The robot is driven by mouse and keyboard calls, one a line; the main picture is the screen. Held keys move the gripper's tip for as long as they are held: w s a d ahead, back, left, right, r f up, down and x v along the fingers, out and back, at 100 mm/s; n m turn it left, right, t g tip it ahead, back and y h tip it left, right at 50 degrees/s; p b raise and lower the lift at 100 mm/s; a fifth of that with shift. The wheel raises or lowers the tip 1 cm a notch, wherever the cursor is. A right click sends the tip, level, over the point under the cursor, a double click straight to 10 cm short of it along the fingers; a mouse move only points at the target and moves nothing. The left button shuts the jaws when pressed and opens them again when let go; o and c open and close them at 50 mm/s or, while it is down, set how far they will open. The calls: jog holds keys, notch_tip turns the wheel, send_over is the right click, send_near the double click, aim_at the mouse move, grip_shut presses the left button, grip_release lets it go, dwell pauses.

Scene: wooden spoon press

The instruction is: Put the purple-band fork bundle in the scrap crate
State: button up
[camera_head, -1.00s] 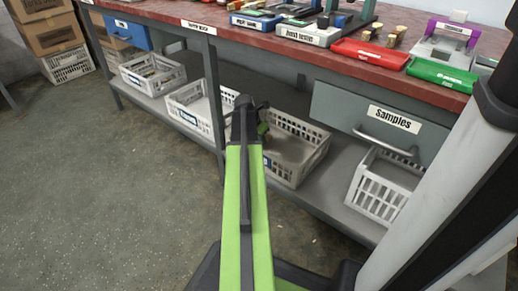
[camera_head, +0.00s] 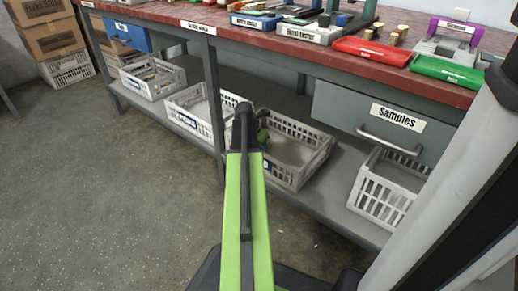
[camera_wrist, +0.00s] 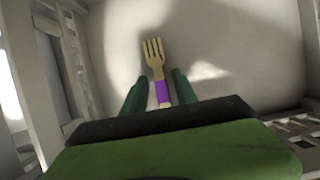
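The purple-band fork bundle (camera_wrist: 162,92) shows in the wrist view as pale wooden fork tines with a purple band below them. My gripper (camera_wrist: 159,77) has its two dark green fingers on either side of the band, with a visible gap on each side. Behind the fork is the pale floor of a crate; I cannot tell whether the fork touches it. In the head view my gripper (camera_head: 262,128) is at the middle white crate (camera_head: 312,160) on the lower shelf, mostly hidden by my arm. That crate's blue label is mostly covered, so I cannot read it.
Two more white crates (camera_head: 190,120) (camera_head: 150,88) stand to the left on the shelf, and another white crate (camera_head: 385,190) to the right. The Samples drawer (camera_head: 375,115) and red bench top (camera_head: 300,50) overhang the shelf.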

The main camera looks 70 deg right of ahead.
jog(key=p+v, duration=1.1)
jog(key=v, duration=0.1)
jog(key=shift+r, duration=0.1)
